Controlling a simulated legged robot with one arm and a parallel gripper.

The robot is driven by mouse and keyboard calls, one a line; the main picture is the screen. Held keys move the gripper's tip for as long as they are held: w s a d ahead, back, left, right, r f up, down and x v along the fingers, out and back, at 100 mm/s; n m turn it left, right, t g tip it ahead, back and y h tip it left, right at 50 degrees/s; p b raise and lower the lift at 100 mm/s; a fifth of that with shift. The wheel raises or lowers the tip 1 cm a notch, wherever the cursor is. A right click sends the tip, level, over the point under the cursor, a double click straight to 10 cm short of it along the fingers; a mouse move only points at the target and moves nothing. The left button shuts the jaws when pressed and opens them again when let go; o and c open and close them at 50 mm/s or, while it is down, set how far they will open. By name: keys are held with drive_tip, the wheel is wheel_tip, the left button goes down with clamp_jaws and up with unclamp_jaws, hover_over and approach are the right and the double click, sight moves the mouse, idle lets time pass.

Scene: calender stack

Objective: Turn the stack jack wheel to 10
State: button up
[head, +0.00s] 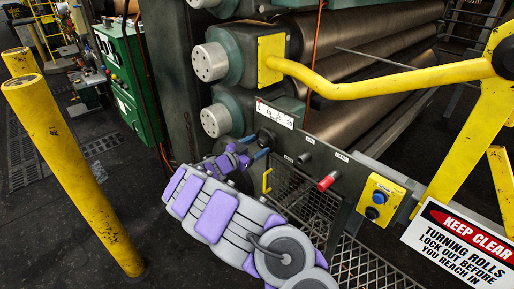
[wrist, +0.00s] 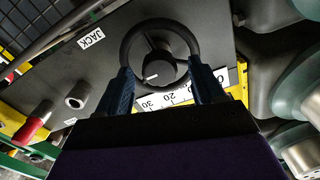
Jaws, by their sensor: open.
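The jack wheel is a black ring in the wrist view (wrist: 183,28), with a dark hub (wrist: 158,62) bearing a short white mark at its lower left. In the head view a dark round knob (head: 266,137), apparently the wheel, is partly behind my fingers. A white scale plate (wrist: 165,98) with 20 and 30 readable lies beyond the wheel, partly hidden by my gripper. The exact reading cannot be told. My gripper (wrist: 160,70) is open, its two blue fingers at either side of the wheel's lower part. Contact cannot be told. It also shows in the head view (head: 257,146).
A red-tipped handle (head: 328,181) and a yellow button box (head: 380,199) are on the panel to the right. A yellow rail (head: 380,88) crosses above. Large rollers (head: 350,50) lie behind. Yellow posts (head: 70,170) stand at left, with open floor between them and the machine.

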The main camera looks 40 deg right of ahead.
drive_tip(key=shift+d, duration=0.3)
drive_tip(key=shift+c, duration=0.5)
drive_tip(key=c, duration=1)
drive_tip(key=shift+o, duration=0.2)
drive_tip(key=shift+n, duration=0.5)
